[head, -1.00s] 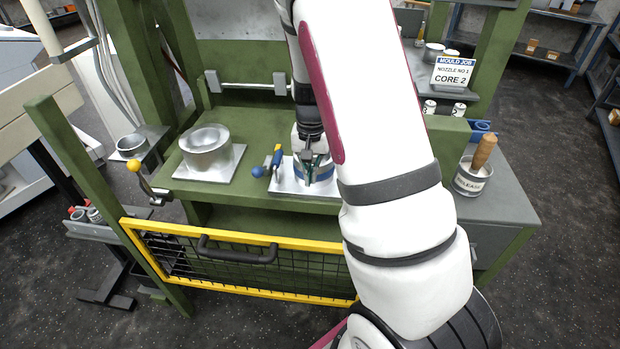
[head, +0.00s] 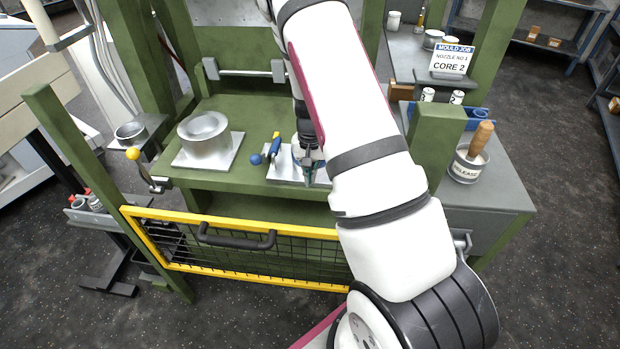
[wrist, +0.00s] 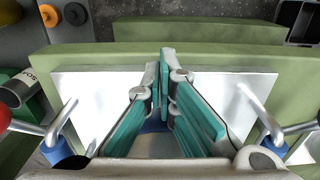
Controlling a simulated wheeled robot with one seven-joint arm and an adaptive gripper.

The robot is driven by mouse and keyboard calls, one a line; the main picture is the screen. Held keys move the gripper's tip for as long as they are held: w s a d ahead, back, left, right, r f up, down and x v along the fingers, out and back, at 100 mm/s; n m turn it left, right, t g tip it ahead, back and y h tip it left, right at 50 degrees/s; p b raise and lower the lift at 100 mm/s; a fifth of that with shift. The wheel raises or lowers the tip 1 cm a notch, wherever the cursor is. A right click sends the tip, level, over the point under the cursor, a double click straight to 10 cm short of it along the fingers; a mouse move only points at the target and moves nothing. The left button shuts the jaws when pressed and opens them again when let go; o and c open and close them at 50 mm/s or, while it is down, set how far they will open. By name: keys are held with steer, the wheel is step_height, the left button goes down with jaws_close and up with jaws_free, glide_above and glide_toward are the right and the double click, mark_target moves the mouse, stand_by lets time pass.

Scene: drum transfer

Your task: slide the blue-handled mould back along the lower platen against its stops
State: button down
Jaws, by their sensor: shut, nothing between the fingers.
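The blue-handled mould (head: 284,176) lies on the green lower platen (head: 195,188), to the right of a second round mould. Its left blue handle (head: 275,143) and a blue ball (head: 256,159) show in the head view. The wrist view shows its pale plate (wrist: 85,95) and blue handle ends at both sides (wrist: 58,152). My gripper (head: 308,180) is shut and empty, over the mould's plate; its teal fingers meet in the wrist view (wrist: 163,62). The arm hides the mould's right part. Whether the fingers touch it I cannot tell.
A grey bar (head: 245,73) with end blocks spans the back of the platen. The round metal mould (head: 204,137) stands on a plate at left. A yellow mesh guard (head: 215,262) crosses the front. A release pot (head: 466,163) stands at right.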

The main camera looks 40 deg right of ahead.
steer(key=w+d+b, duration=0.2)
steer(key=w+b, duration=0.1)
steer(key=shift+d+f, duration=0.1)
steer(key=shift+d, duration=0.3)
steer(key=shift+w+d+r, duration=0.2)
steer(key=shift+w+d, duration=0.15)
steer(key=shift+d, duration=0.1)
